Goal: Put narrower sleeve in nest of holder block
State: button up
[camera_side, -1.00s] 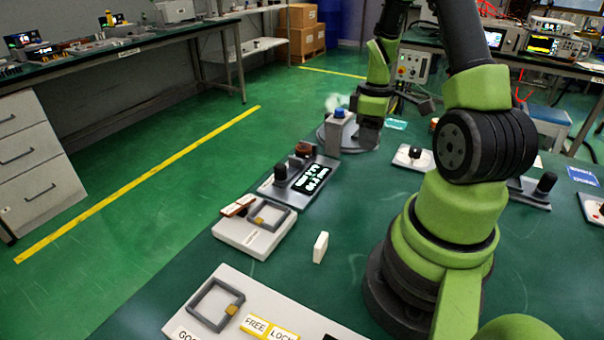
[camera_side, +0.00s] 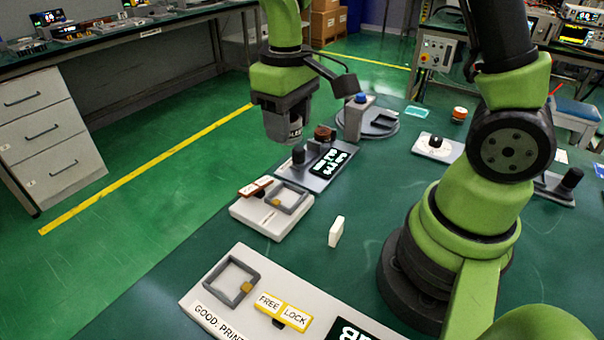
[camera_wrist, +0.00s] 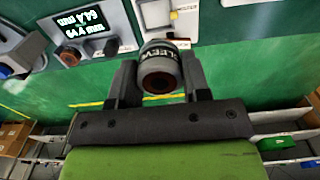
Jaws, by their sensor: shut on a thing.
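My gripper (camera_side: 284,128) is shut on a dark grey sleeve with a white label, held up in the air. In the wrist view the sleeve (camera_wrist: 160,68) sits between the two fingers, its round reddish-brown opening facing the camera. In the side view the fingers mostly hide it. A white block with a square grey frame (camera_side: 287,200) and a small yellow tab stands below and in front of my gripper. A larger white panel with a similar square frame (camera_side: 232,282) lies nearer the camera. I cannot tell which of these is the holder block.
A gauge with a lit display (camera_side: 335,163) and knobs stands just beyond the framed block. A grey post with a blue top (camera_side: 358,116) stands by a round base behind it. A thin white upright piece (camera_side: 336,231) stands on the green table. Table around it is clear.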

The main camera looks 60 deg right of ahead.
jog(key=s+d+f, duration=0.1)
jog(key=d+f, duration=0.1)
jog(key=d, duration=0.4)
jog(key=s+d+f, duration=0.1)
jog(key=d+f, duration=0.1)
jog(key=d, duration=0.4)
jog(key=n, duration=0.2)
send_over(381, 169)
notch_tip(381, 169, down, 3)
jog(key=shift+f, duration=0.2)
notch_tip(381, 169, down, 10)
jog(key=shift+r, duration=0.2)
jog(key=shift+f, duration=0.1)
jog(key=o, duration=0.9)
jog(key=shift+f, duration=0.1)
jog(key=shift+o, duration=0.2)
